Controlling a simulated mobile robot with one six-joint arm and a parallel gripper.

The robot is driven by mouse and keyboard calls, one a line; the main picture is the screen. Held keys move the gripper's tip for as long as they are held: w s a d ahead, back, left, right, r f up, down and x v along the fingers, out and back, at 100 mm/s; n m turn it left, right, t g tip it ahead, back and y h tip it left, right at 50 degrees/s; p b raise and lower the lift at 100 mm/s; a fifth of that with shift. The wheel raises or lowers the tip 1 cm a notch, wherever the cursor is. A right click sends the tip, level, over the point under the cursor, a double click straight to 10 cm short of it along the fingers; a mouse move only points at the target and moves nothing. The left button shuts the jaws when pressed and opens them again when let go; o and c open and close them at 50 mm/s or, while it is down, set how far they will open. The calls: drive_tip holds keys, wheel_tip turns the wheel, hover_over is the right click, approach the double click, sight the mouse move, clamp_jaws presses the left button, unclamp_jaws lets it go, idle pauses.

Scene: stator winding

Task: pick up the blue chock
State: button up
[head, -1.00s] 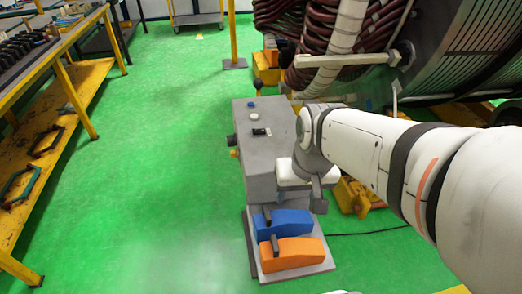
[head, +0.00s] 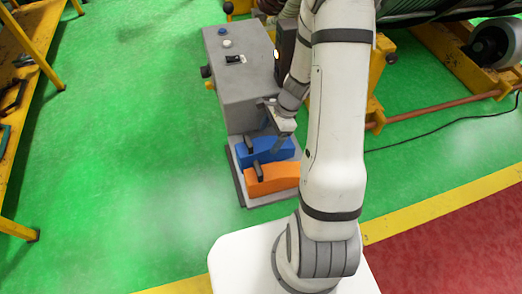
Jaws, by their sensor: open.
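The blue chock (head: 250,155) lies on a light grey base plate (head: 240,187) at the foot of a grey control box. It has a dark upright handle on top. My gripper (head: 281,143) is open, pointing down over the right part of the blue chock. Its fingers are small and partly merge with the chock, so I cannot tell whether they touch it. My arm covers the right end of the plate.
An orange chock (head: 272,182) with a dark handle lies just in front of the blue one. The grey control box (head: 232,95) stands behind. A yellow machine frame (head: 440,70) and cable are at right.

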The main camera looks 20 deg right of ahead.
sight(261, 149)
drive_tip(key=b+x, duration=0.1)
drive_tip(key=x, duration=0.6)
drive_tip(key=shift+a+f, duration=0.15)
drive_tip(key=shift+f, duration=0.2)
drive_tip(key=shift+r, duration=0.1)
drive_tip(key=c, duration=1.2)
